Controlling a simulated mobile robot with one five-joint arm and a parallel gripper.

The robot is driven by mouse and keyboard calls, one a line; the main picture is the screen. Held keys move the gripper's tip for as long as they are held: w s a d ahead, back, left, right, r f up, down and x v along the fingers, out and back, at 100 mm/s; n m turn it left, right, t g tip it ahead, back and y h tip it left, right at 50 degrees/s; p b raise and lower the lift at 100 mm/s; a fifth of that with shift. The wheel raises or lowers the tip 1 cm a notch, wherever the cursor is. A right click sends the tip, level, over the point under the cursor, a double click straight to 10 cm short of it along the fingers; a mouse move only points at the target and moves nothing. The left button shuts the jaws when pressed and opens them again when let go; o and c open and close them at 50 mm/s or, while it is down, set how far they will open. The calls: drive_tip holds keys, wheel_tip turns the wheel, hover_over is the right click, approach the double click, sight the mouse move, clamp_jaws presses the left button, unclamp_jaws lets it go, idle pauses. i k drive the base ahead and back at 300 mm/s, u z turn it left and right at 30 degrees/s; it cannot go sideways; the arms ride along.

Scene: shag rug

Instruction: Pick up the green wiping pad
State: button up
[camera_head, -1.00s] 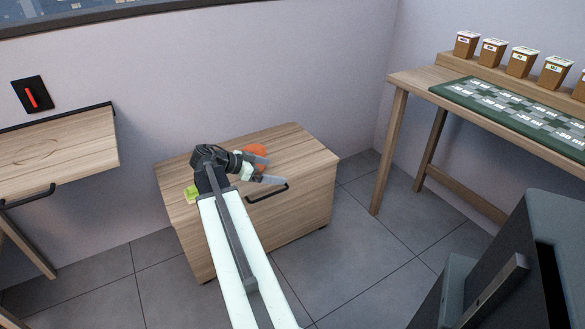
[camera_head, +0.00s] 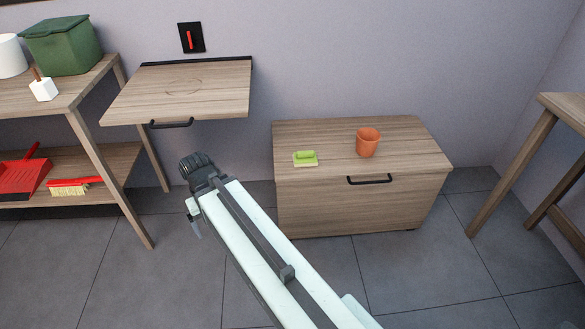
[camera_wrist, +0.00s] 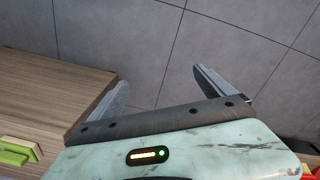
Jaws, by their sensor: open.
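The green wiping pad (camera_head: 305,158) lies on top of the low wooden cabinet (camera_head: 400,128), near its front left corner. It has a raised green grip on a paler base. In the wrist view the pad (camera_wrist: 17,152) shows at the lower left edge, on the cabinet top. My gripper (camera_wrist: 160,85) is open and empty, its two fingers spread over grey floor tiles. In the head view my arm reaches to the left of the cabinet, and the fingers are mostly hidden behind its end. The gripper is apart from the pad.
An orange cup (camera_head: 368,142) stands on the cabinet, right of the pad. A wall-mounted fold-down shelf (camera_head: 190,90) is at upper left. A shelf unit at far left holds a green bin (camera_head: 62,45), red dustpan (camera_head: 22,176) and brush (camera_head: 75,185). Floor is clear before the cabinet.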

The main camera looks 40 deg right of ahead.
sight(301, 158)
drive_tip(key=z, duration=3.1)
drive_tip(key=k, duration=1.15)
drive_tip(key=u, duration=1.35)
drive_tip(key=i, duration=0.5)
drive_tip(key=u, duration=0.05)
